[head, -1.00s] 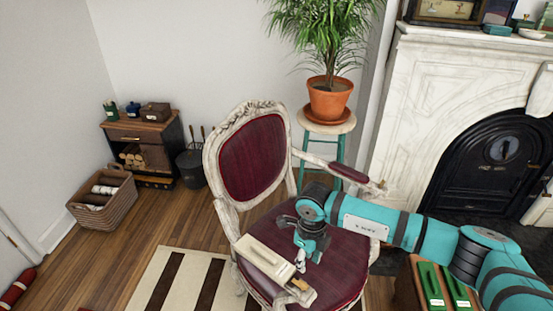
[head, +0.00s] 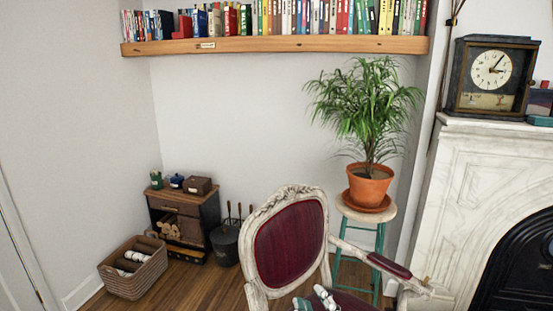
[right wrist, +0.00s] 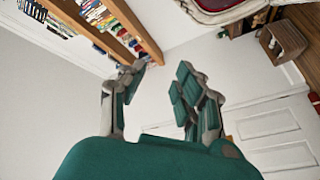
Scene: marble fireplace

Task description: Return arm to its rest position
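My right gripper (head: 313,299) shows at the bottom edge of the head view, in front of the chair (head: 289,246). Only its grey and teal fingers show there; the rest of the arm is below the frame. In the right wrist view the two fingers of the right gripper (right wrist: 162,76) stand well apart with nothing between them. The white wall shows through the gap. My left gripper is in neither view.
The carved chair's armrest (head: 388,265) reaches right toward the marble fireplace (head: 450,190). A potted plant (head: 369,186) stands on a stool behind it. A full bookshelf (head: 270,46) spans the wall above. A small cabinet (head: 183,222) and basket (head: 133,266) stand left.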

